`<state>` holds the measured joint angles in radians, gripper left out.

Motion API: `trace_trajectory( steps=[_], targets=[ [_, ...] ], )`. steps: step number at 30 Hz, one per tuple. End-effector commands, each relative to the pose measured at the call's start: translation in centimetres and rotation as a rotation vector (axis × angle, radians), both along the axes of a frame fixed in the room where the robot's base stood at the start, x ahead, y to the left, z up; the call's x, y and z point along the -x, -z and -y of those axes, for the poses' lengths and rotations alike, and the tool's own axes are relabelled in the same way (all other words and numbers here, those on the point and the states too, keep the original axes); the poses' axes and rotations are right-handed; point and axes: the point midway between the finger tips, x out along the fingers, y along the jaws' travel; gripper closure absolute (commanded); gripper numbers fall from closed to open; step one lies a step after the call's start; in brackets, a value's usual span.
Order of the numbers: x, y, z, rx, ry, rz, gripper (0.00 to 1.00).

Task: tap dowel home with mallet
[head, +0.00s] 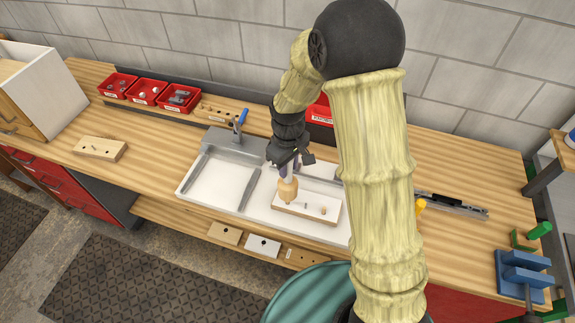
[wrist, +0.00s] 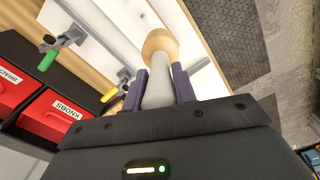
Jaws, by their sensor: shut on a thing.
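My gripper (head: 288,163) is shut on the grey handle of a mallet (wrist: 157,92), with purple fingers on both sides of it. The mallet's round wooden head (head: 288,190) hangs down over the left end of a pale board (head: 293,213). Whether the head touches the board I cannot tell. The board lies in the right part of a white two-part tray (head: 219,172). A small tan peg, seemingly the dowel (head: 323,210), stands toward the board's right end, to the right of the mallet head. A small dark spot shows between them. My arm hides the tray's right end.
Red bins (head: 146,92) stand along the back left. A drilled wooden block (head: 100,148) lies on the left bench. Several small boards (head: 263,246) lie on the front ledge. A blue clamp-like fixture (head: 522,275) is at far right. A blue-handled clamp (head: 241,118) stands at the tray's back edge.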

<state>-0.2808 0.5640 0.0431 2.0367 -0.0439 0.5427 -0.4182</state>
Motion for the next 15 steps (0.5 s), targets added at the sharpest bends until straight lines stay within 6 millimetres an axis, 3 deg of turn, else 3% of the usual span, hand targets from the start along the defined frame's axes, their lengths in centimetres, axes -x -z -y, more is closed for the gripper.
trace_trajectory(
  steps=[8, 15],
  targets=[
    [0.0, 0.3, 0.0, 0.0, 0.0, 0.001, 1.0],
    [0.0, 3.2, 0.0, 0.0, 0.0, 0.001, 1.0]
  ],
)
